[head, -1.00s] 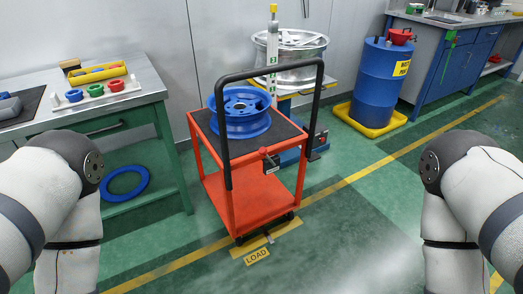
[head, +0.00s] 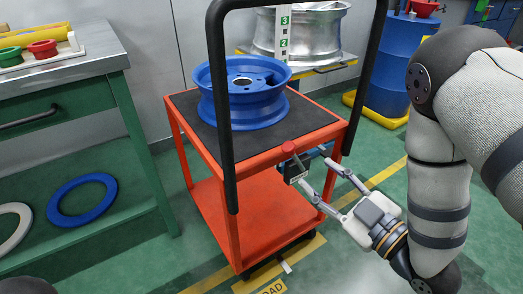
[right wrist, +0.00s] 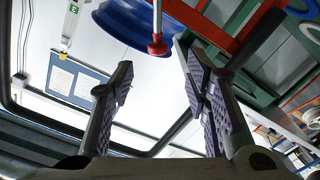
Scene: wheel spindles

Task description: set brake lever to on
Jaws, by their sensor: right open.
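The brake lever shows as a red knob (head: 289,147) above a dark box (head: 296,170) on the front edge of the orange cart (head: 232,235). My right gripper (head: 312,170) reaches in from the right, its fingers apart and empty, close beside the lever. In the right wrist view the lever's red knob and stem (right wrist: 157,35) stand between the fingers of the open gripper (right wrist: 156,62); I cannot tell whether they touch. The lever's base is partly hidden. My left gripper is out of view.
A blue wheel (head: 242,95) lies on the cart's dark top. The cart's black handle (head: 218,100) rises close to the lever. A green workbench (head: 85,125) stands left, with a blue ring (head: 82,200) on its shelf. A blue drum (head: 393,65) stands back right.

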